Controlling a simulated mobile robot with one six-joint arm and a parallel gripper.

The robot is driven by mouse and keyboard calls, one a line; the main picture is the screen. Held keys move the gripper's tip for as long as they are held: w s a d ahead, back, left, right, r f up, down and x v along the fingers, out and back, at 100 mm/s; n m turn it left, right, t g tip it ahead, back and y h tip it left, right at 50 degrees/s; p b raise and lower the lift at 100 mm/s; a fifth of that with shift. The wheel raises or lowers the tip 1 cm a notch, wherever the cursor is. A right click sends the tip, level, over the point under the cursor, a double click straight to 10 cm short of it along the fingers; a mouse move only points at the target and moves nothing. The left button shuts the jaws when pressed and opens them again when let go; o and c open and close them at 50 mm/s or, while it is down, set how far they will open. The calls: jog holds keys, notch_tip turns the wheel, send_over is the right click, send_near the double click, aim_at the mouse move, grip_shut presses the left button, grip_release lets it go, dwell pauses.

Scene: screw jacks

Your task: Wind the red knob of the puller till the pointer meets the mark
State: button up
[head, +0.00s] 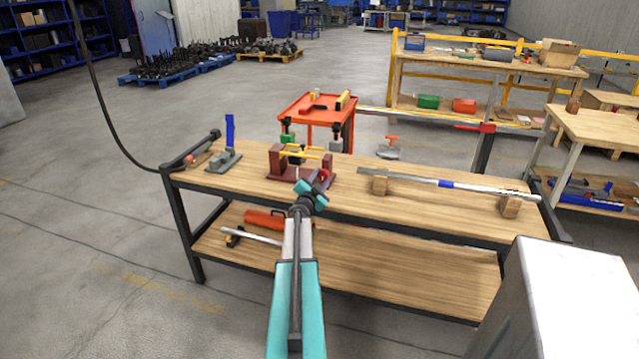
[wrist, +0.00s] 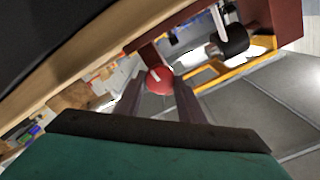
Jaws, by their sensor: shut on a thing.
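The puller (head: 290,163) is a dark red frame with a yellow bar across it, standing on the wooden workbench in the head view. Its red knob (head: 323,174) shows at its front, by the tip of my arm. In the wrist view the red knob (wrist: 159,80) sits between the two dark fingers of my gripper (wrist: 158,88). My gripper is shut on the knob. The puller's dark red frame (wrist: 284,22) and yellow bar (wrist: 222,72) show beyond it. I cannot make out the pointer or the mark clearly.
On the bench (head: 350,200), a blue-handled tool (head: 226,150) stands left of the puller. A long metal bar (head: 440,183) lies on wooden blocks to the right. A red cart (head: 316,108) stands behind. The bench's lower shelf holds an orange cylinder (head: 265,219).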

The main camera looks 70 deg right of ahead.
jog(key=shift+d+r+m, duration=0.15)
jog(key=shift+r+m, duration=0.05)
jog(key=shift+m, duration=0.4)
jog(key=o, duration=1)
jog(key=shift+c, duration=0.2)
jog(key=shift+o, duration=0.4)
jog(key=shift+f, duration=0.15)
jog(key=shift+f, duration=0.1)
jog(key=a+b, duration=0.1)
jog(key=a, duration=1.3)
jog(key=shift+s+b, duration=0.3)
jog(key=shift+s, duration=0.1)
jog(key=shift+d, duration=0.1)
